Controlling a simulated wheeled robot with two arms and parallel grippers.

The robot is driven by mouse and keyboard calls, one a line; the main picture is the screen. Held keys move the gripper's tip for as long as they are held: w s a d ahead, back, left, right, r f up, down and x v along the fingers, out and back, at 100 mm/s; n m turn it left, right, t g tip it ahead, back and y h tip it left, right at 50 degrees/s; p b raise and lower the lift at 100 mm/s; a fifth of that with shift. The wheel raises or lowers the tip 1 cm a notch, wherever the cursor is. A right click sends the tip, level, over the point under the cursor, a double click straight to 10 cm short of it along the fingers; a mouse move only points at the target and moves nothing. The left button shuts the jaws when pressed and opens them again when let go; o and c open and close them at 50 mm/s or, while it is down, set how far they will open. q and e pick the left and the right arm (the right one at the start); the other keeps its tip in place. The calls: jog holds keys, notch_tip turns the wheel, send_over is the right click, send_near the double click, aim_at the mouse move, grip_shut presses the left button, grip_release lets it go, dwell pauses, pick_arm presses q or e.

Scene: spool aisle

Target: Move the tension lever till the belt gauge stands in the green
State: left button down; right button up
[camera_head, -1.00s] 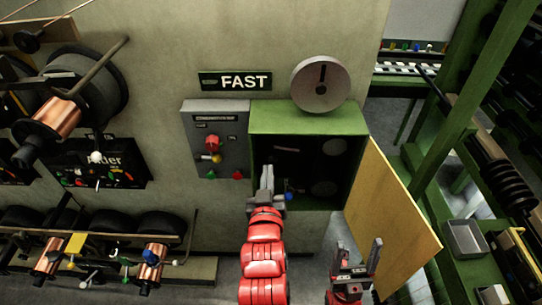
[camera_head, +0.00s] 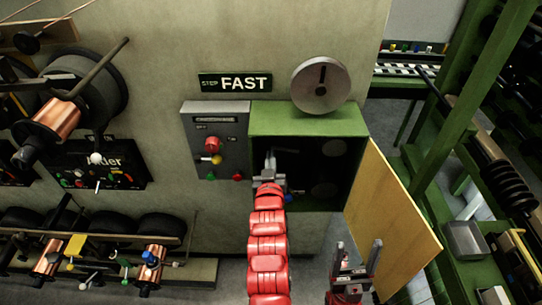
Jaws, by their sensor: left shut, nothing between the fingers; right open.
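A green cabinet (camera_head: 307,120) stands open on the wall, its yellow door (camera_head: 392,220) swung out to the right. My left gripper (camera_head: 270,158) is shut and empty, reaching into the left part of the dark cabinet opening. Its arm hides the lower left of the opening. Round pulley-like discs (camera_head: 333,148) show dimly inside. I cannot make out the belt gauge. My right gripper (camera_head: 358,250) is open and empty, in front of the door's lower left edge.
A grey control box (camera_head: 216,125) with red, yellow and green controls adjoins the cabinet's left side. A grey disc (camera_head: 320,84) stands above the cabinet beside a FAST sign (camera_head: 236,82). Spool racks fill the left; a green frame (camera_head: 445,130) stands at right.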

pick_arm(q)
jog(key=shift+w+f, duration=0.1)
jog(key=shift+f+n+b, duration=0.3)
jog(key=shift+f+b, duration=0.35)
jog(key=shift+b, duration=0.45)
